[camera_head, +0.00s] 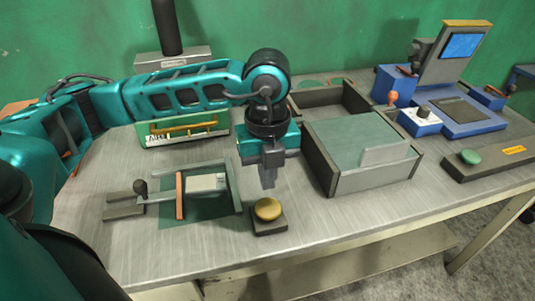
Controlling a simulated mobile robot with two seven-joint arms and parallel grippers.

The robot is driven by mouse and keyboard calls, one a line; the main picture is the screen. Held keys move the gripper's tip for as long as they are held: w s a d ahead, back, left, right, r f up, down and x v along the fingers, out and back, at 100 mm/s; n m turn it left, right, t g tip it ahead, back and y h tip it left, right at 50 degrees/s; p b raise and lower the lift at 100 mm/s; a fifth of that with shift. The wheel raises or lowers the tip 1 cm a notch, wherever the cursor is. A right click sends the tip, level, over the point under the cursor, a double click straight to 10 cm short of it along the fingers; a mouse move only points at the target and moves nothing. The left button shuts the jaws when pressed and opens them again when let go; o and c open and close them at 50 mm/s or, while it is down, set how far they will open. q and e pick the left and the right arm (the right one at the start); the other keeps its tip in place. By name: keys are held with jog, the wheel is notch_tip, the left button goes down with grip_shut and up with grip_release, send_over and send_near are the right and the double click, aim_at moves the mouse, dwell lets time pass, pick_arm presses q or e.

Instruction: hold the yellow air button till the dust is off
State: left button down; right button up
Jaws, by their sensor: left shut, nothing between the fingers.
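The yellow air button (267,208) is a round domed cap on a small dark square base near the front edge of the bench. My left gripper (268,186) points down just above it, with its fingers shut and empty. A small gap seems to show between the fingertips and the button, though contact is hard to judge. A light grey block (206,182) sits in a fixture (222,209) with a dark green plate, left of the button. I cannot make out dust on it. My right gripper is not in view.
A grey box with a green top (350,140) stands right of my left gripper. A blue machine (455,110) and a green button on a dark bar (470,157) are at the right. Bare bench lies front left.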

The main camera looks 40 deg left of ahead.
aim_at(267, 206)
pick_arm(q)
notch_tip(267, 206, down, 6)
jog(key=shift+r, duration=0.1)
dwell(0.4)
